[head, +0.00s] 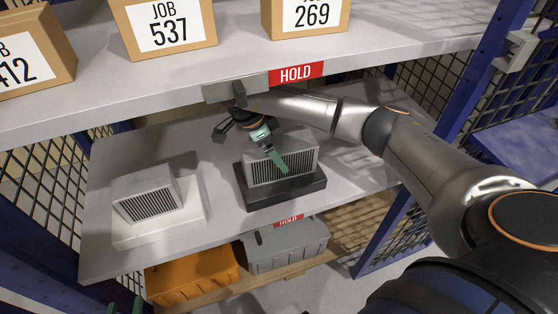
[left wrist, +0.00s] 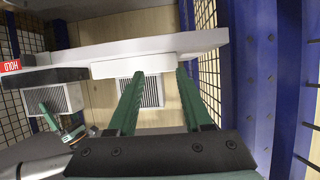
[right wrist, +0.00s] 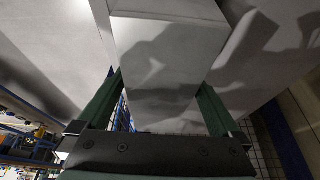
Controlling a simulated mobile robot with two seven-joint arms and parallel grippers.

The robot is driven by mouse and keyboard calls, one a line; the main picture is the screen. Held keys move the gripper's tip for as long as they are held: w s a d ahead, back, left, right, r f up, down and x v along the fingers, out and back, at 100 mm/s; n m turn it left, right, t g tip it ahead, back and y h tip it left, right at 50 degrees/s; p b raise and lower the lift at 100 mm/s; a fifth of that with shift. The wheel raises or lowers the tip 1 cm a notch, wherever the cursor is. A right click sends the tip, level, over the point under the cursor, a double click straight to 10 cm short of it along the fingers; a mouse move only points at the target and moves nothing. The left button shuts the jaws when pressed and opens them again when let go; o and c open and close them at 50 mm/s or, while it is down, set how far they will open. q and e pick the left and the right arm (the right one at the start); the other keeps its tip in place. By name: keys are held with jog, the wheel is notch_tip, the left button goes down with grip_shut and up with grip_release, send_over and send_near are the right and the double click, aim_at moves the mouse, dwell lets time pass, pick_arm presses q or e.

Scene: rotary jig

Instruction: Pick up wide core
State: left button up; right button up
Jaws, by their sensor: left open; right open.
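Two grey cores with dark grilles stand on the middle shelf; I cannot tell for sure which is the wide one. In the head view, one core (head: 150,194) sits on a white pad (head: 190,213) at left, the other core (head: 300,152) on a black base (head: 290,192). My right gripper (head: 272,150) is open at the black-base core, one green finger across its front; the other finger is hidden. In the right wrist view a grey block (right wrist: 165,50) lies between its fingers. My left gripper (head: 124,304) is open and empty; its wrist view frames the white-pad core (left wrist: 153,92).
An upper shelf (head: 100,120) with job boxes (head: 165,22) and a red HOLD label (head: 296,73) overhangs the cores. Orange (head: 190,278) and grey (head: 285,247) bins stand below. Blue posts (head: 395,225) and mesh flank the shelves.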

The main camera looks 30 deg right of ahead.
jog(key=shift+b+x, duration=0.65)
jog(key=shift+x, duration=0.4)
pick_arm(q)
notch_tip(320, 180, up, 9)
jog(key=w+m+t+h, duration=0.1)
jog(key=w+t, duration=0.1)
jog(key=t, duration=0.2)
jog(key=shift+w+f, duration=0.15)
jog(key=shift+w, duration=0.25)
pick_arm(e)
grip_shut()
pick_arm(q)
jog(key=shift+d, duration=0.1)
